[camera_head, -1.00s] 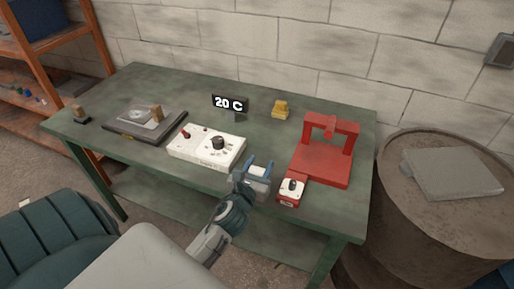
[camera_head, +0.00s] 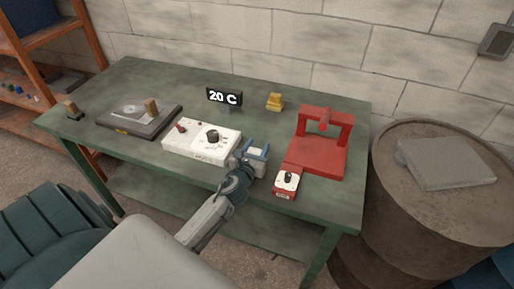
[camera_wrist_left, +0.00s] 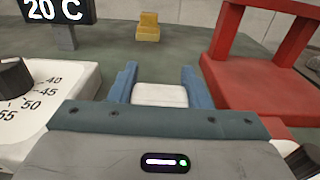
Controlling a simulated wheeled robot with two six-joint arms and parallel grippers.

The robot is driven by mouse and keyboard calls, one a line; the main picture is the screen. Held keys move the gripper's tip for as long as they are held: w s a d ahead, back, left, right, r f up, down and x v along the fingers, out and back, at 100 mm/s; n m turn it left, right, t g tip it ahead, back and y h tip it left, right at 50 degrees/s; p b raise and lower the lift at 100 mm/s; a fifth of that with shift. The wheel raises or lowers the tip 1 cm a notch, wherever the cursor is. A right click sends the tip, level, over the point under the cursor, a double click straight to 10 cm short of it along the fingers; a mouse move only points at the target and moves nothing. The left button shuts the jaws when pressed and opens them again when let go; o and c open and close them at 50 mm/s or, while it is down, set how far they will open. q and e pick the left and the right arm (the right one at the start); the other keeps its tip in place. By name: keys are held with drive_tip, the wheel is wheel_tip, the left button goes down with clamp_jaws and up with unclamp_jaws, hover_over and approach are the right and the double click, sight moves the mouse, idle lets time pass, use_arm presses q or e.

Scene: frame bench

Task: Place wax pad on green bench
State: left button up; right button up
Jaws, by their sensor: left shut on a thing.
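The green bench (camera_head: 255,118) stands against the wall, its top seen from above. My left gripper (camera_head: 258,153) is over the bench's front part, between the white control box (camera_head: 203,141) and the red press (camera_head: 318,155). It is shut on a small white pad, which shows between the blue fingers in the left wrist view (camera_wrist_left: 160,95). I take this to be the wax pad. Whether it touches the bench top cannot be told. My right gripper is not in view.
A small red-and-white knob box (camera_head: 286,183) sits at the press's front. A yellow block (camera_head: 275,102) and a "20 C" display (camera_head: 224,96) stand at the back. A dark plate (camera_head: 140,118) lies left. Bare bench top shows between display, yellow block and press.

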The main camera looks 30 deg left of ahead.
use_arm(q)
drive_tip(key=o, duration=0.6)
drive_tip(key=shift+f, duration=0.15)
drive_tip(key=shift+c, duration=0.2)
drive_tip(key=o, duration=0.4)
drive_tip(key=shift+o, duration=0.2)
drive_tip(key=b+v, duration=0.2)
drive_tip(key=v, duration=0.9)
drive_tip(key=shift+s, duration=0.45)
